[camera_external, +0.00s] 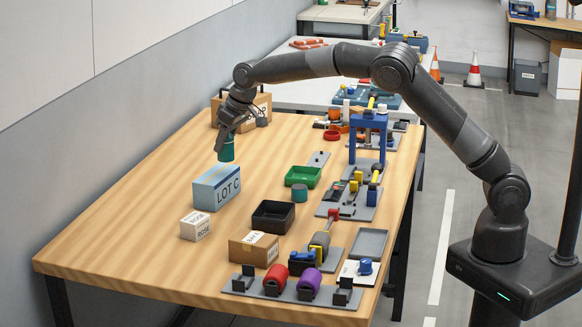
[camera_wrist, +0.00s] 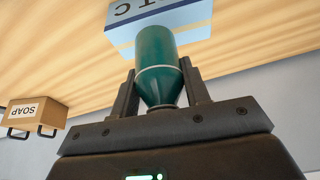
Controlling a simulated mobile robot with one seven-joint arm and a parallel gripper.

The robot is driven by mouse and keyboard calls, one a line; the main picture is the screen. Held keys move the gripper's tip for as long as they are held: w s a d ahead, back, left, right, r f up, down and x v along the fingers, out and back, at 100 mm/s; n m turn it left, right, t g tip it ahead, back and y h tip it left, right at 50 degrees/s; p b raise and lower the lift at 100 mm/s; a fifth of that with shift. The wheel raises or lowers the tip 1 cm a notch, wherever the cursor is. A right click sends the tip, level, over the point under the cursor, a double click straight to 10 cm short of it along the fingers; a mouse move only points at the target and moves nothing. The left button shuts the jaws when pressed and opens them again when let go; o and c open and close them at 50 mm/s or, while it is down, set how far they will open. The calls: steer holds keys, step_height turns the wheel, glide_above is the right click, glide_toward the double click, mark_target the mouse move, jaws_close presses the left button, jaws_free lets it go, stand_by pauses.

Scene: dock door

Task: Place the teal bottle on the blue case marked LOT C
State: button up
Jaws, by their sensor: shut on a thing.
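The teal bottle (camera_wrist: 157,55) is held between the two fingers of my gripper (camera_wrist: 162,85), which is shut on it. In the external view the bottle (camera_external: 227,150) hangs below my gripper (camera_external: 226,136), close to the top of the blue case marked LOT C (camera_external: 203,196). I cannot tell if the bottle touches the case. The case stands on the wooden table, its label facing the camera. In the wrist view the case (camera_wrist: 195,17) shows just beyond the bottle, which covers part of it.
A small box marked ROSE (camera_external: 195,227) stands in front of the case. A SOAP box (camera_wrist: 35,113) shows in the wrist view. The table's left side is clear.

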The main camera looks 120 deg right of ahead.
mark_target(225, 153)
steer(key=shift+f, duration=1.95)
steer(key=shift+f, duration=0.1)
steer(key=o, duration=1.1)
